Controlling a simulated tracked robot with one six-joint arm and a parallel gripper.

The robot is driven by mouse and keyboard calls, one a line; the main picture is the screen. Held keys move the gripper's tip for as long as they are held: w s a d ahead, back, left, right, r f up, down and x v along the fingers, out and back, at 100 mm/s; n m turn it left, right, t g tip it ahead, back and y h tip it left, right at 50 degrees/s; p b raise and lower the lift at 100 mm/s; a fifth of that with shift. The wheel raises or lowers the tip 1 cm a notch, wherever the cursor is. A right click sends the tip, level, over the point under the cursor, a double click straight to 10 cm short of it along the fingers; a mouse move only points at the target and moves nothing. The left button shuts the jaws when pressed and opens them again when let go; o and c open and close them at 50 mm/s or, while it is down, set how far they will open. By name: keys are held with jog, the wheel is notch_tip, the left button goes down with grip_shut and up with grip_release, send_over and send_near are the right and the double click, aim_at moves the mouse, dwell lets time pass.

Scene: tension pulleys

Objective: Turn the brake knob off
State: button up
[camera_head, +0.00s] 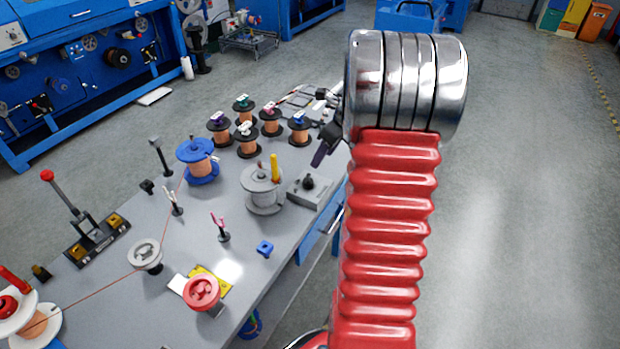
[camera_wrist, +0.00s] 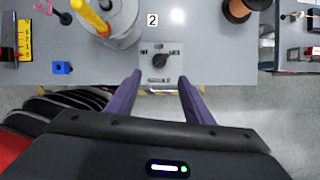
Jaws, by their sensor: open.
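The brake knob (camera_head: 308,182) is a black knob on top of a small grey box (camera_head: 318,196) near the table's right edge. In the wrist view the knob (camera_wrist: 161,59) sits at the upper middle, with labels on the box too small to read. Its pointer looks roughly sideways there, but I cannot tell the exact setting. My gripper (camera_head: 322,152) shows partly behind my red arm, above and beyond the box. In the wrist view its two purple fingers (camera_wrist: 160,79) are spread and empty, with the knob seen between and just past the tips, not touching.
A grey spool (camera_head: 264,200) with a yellow handle stands just left of the box. Several copper spools (camera_head: 247,147) stand farther back, and a blue-rimmed spool (camera_head: 201,172) stands to the left. A small blue part (camera_head: 265,248) lies nearer. The floor right of the table is clear.

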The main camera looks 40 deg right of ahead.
aim_at(309, 179)
jog(key=x, duration=1.4)
jog(key=shift+c, duration=0.5)
